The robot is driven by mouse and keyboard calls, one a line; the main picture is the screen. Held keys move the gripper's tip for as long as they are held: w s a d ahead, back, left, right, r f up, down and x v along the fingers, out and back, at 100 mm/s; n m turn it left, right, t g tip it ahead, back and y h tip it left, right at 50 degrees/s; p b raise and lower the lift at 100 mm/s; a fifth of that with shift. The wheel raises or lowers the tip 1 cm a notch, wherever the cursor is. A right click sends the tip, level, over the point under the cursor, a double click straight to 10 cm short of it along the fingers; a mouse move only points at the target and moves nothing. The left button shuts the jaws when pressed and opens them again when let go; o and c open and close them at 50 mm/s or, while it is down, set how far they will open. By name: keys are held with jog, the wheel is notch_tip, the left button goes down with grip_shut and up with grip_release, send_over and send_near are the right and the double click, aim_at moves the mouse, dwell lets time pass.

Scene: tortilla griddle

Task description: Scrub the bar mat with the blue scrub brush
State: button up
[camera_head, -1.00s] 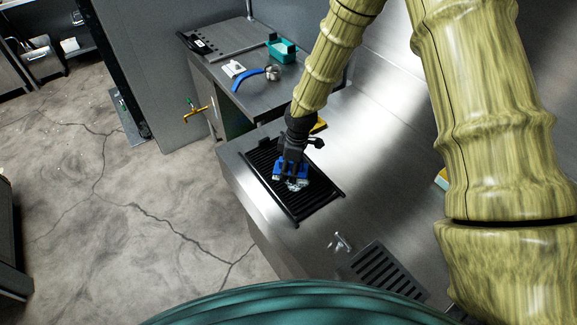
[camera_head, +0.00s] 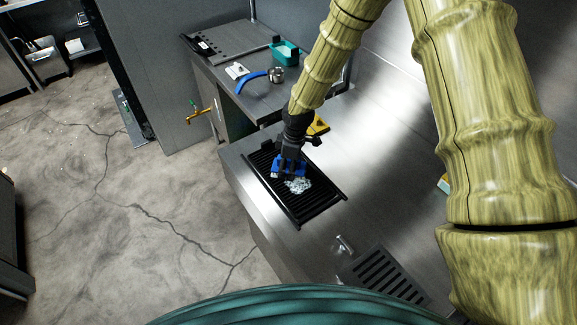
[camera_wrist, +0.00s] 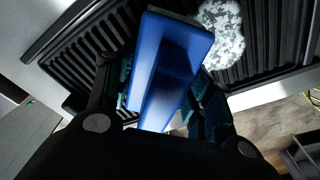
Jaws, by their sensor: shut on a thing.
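The black ribbed bar mat (camera_head: 318,201) lies on the steel counter in the head view; its ribs also show in the wrist view (camera_wrist: 268,40). My gripper (camera_head: 289,165) is over the far half of the mat, shut on the blue scrub brush (camera_head: 277,170). The brush fills the middle of the wrist view (camera_wrist: 170,65), between my two fingers. Its bristle side is hidden, so I cannot tell whether it touches the mat. A pale, foamy-looking patch (camera_head: 298,186) lies on the mat beside the brush; it also shows in the wrist view (camera_wrist: 222,32).
A yellow object (camera_head: 318,126) sits on the counter behind my gripper. A slotted steel drain plate (camera_head: 385,274) and a small metal fitting (camera_head: 343,244) are nearer. A side table (camera_head: 254,96) holds a teal container (camera_head: 284,52) and a blue-handled tool (camera_head: 252,77). The counter right of the mat is clear.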

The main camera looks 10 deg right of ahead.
jog(key=shift+r+p, duration=1.4)
jog(key=shift+r, duration=1.05)
jog(key=shift+f, duration=0.1)
